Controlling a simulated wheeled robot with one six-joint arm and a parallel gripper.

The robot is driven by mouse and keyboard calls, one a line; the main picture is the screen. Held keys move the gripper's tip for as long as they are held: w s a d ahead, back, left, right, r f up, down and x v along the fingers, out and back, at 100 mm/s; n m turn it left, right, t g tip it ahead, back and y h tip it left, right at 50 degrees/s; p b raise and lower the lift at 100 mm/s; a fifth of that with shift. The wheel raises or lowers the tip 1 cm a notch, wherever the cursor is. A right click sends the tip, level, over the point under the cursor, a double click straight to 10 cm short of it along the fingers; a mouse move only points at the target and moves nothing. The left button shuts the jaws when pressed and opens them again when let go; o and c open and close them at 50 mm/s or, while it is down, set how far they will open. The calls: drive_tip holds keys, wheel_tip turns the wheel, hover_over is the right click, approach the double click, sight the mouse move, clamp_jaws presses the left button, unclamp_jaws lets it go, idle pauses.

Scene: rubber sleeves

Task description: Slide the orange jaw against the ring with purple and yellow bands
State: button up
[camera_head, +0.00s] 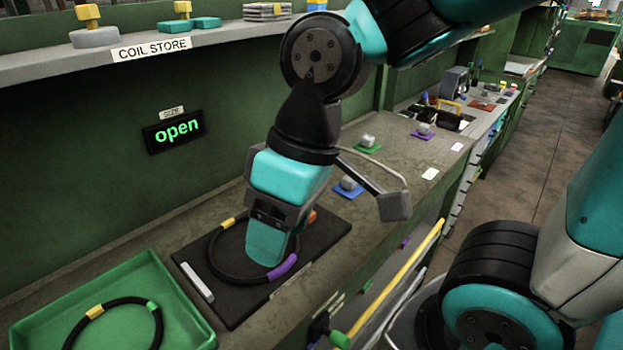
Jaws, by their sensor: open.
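The black ring with purple and yellow bands (283,267) lies on a black plate (235,312). Its yellow band is at the back left and its purple band at the front right. A small part of the orange jaw (312,217) shows at the right of the plate, beside my gripper; the rest is hidden behind it. A pale bar (197,282) stands along the plate's left side. My gripper (268,246) is open and points down over the ring's right part, hiding some of it. Only one teal finger shows clearly, and I cannot tell whether it touches anything.
A green tray (195,318) at the front left holds a black ring with yellow and green bands (113,303). Grey knobs on blue (348,186), green and purple bases stand farther back on the bench. A shelf (205,40) runs above.

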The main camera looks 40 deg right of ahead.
drive_tip(key=w+d+m+h+p, duration=0.2)
drive_tip(key=w+d+m, duration=0.2)
drive_tip(key=w+d, duration=0.6)
drive_tip(key=w+d+m+h+p, duration=0.2)
drive_tip(key=w+d+m+p, duration=0.15)
drive_tip(key=w+d, duration=0.65)
drive_tip(key=f+p, duration=0.1)
drive_tip(key=f, duration=0.4)
drive_tip(key=w+a+f+p, duration=0.1)
drive_tip(key=f, duration=0.5)
drive_tip(key=w+a+f+p, duration=0.1)
drive_tip(key=f, duration=0.5)
drive_tip(key=shift+w+a, duration=0.15)
drive_tip(key=shift+a, duration=0.05)
drive_tip(key=shift+f, duration=0.3)
